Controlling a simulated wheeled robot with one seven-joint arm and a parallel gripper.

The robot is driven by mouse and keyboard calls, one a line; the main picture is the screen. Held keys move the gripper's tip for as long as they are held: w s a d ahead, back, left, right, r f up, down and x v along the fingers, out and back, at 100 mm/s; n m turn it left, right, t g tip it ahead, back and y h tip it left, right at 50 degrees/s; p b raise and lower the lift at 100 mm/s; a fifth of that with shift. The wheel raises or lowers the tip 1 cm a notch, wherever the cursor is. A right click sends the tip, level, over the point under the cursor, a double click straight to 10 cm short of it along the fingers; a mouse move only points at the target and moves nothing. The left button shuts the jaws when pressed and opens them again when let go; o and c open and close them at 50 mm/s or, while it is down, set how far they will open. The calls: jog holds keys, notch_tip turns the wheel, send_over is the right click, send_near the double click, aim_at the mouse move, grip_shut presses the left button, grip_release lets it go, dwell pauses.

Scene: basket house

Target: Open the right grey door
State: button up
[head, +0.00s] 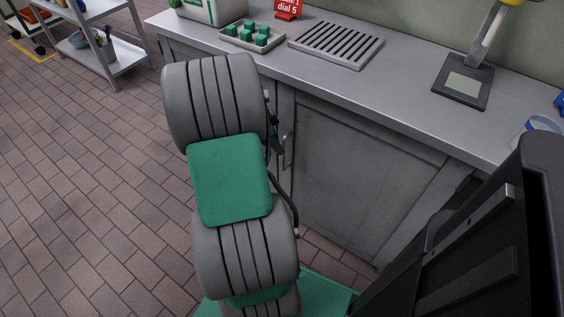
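The right grey door (365,175) is a flat panel in the front of the grey cabinet under the worktop. It looks shut. A thin upright handle (287,152) shows near its left edge. My arm's large grey and green links stand in front of the cabinet's left part and hide the area left of that handle. A small dark part of my gripper (277,135) shows just past the arm, close to the handle. I cannot tell whether it touches the handle, and its fingers are mostly hidden.
The worktop (410,120) holds a tray with green blocks (252,37), a slotted grey rack (336,44), a red sign (288,9) and a dark stand (462,82). A shelf cart (105,48) stands far left. The brick floor (90,190) at left is clear.

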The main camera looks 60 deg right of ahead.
jog(key=b, duration=0.1)
send_over(283, 168)
jog(key=f, duration=0.6)
jog(key=shift+w+d+f, duration=0.1)
jog(key=shift+d+f, duration=0.05)
jog(key=shift+d, duration=0.15)
grip_shut()
dwell(0.8)
